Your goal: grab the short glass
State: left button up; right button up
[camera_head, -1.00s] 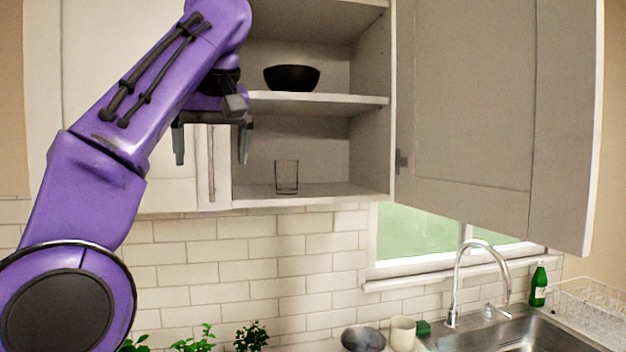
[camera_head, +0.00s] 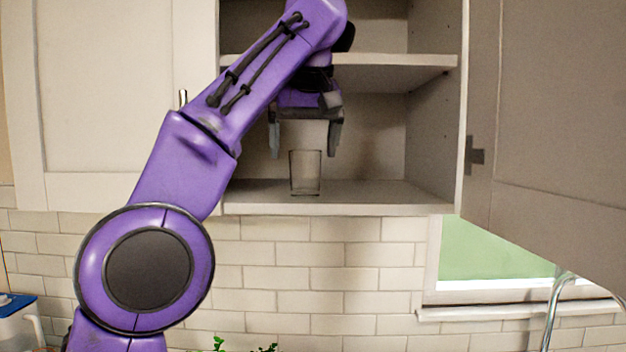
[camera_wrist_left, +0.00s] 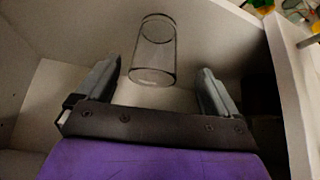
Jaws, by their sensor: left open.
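The short glass (camera_head: 305,174) is clear and stands upright on the lower shelf of the open wall cabinet. My left gripper (camera_head: 304,150) is open and empty, fingers pointing down, just above the glass in the head view, with the fingertips to either side of its rim. In the left wrist view the glass (camera_wrist_left: 152,52) shows beyond the fingertips, between the lines of the two open fingers (camera_wrist_left: 155,75). The fingers do not touch it. My right gripper is not in view.
The upper shelf (camera_head: 400,66) is above and behind my left wrist. The cabinet's open door (camera_head: 550,120) stands at the right. The lower shelf (camera_head: 380,195) is bare to the right of the glass. A faucet (camera_head: 553,310) is at the lower right.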

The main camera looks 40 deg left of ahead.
aim_at(305, 168)
pick_arm(q)
jog(key=shift+s+a+f, duration=0.15)
jog(key=shift+s+a, duration=0.05)
jog(key=shift+s, duration=0.15)
jog(key=w+f, duration=0.1)
jog(key=w+a+f, duration=0.1)
jog(key=f, duration=0.1)
jog(key=w+a+f, duration=0.1)
jog(key=f, duration=0.1)
jog(key=shift+w, duration=0.4)
jog(key=shift+s+r, duration=0.15)
jog(key=shift+s, duration=0.2)
jog(key=shift+s+d, duration=0.1)
jog(key=shift+d, duration=0.1)
jog(key=c, duration=1)
jog(key=shift+c, duration=1.3)
jog(key=shift+r, duration=0.1)
